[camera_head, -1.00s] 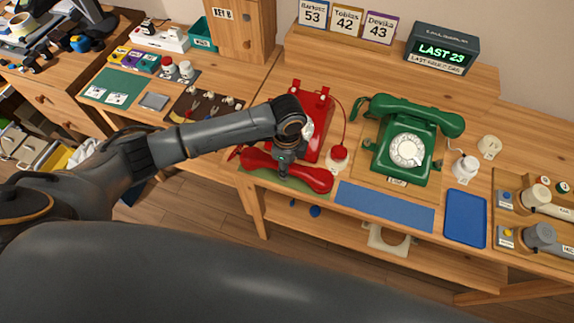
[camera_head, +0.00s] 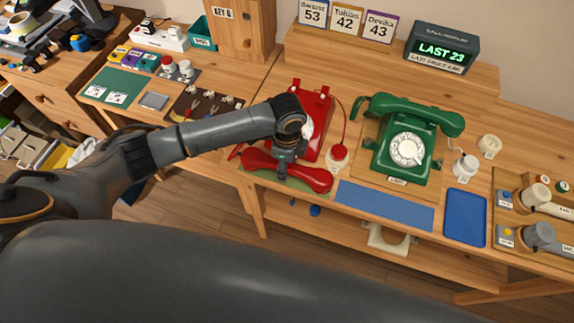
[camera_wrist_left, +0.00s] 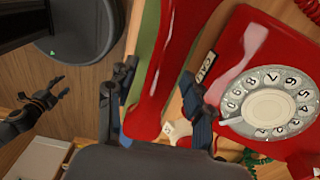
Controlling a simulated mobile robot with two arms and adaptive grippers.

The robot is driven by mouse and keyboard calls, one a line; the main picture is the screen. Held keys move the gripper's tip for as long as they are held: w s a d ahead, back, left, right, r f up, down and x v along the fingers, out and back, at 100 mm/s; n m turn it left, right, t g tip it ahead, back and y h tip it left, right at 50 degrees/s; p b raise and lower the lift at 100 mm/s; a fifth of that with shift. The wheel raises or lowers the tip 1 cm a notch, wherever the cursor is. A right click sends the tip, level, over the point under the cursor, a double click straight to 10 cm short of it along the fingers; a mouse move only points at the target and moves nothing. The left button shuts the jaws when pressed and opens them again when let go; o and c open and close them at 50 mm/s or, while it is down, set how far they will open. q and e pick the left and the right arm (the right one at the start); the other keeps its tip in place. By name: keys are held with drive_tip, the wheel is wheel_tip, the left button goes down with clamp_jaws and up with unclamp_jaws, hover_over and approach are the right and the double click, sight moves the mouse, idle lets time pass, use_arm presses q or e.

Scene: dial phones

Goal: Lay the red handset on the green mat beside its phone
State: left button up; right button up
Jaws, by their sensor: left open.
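The red handset (camera_head: 312,178) lies along the front edge of the bench, over the green mat (camera_head: 262,181), in front of the red phone (camera_head: 316,104). My left gripper (camera_head: 282,171) is down over the handset's middle. In the left wrist view, the handset (camera_wrist_left: 166,62) passes between the open fingers of my left gripper (camera_wrist_left: 156,108). The green mat (camera_wrist_left: 146,45) shows beside it there, and the red phone (camera_wrist_left: 245,45) with its white dial is to the right. A dark claw at the left edge of that view looks like my right gripper (camera_wrist_left: 42,102); its opening is unclear.
A green phone (camera_head: 408,135) with its handset on stands to the right, with a blue mat (camera_head: 385,206) before it. A blue tray (camera_head: 465,218) lies further right. A red-topped pot (camera_head: 337,157) stands close to the red phone. The red phone's cord runs near it.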

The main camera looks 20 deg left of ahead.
use_arm(q)
wheel_tip(320, 180, up, 11)
drive_tip(key=shift+r+b, duration=0.2)
drive_tip(key=shift+b, duration=0.15)
drive_tip(key=shift+f, duration=0.1)
idle(0.3)
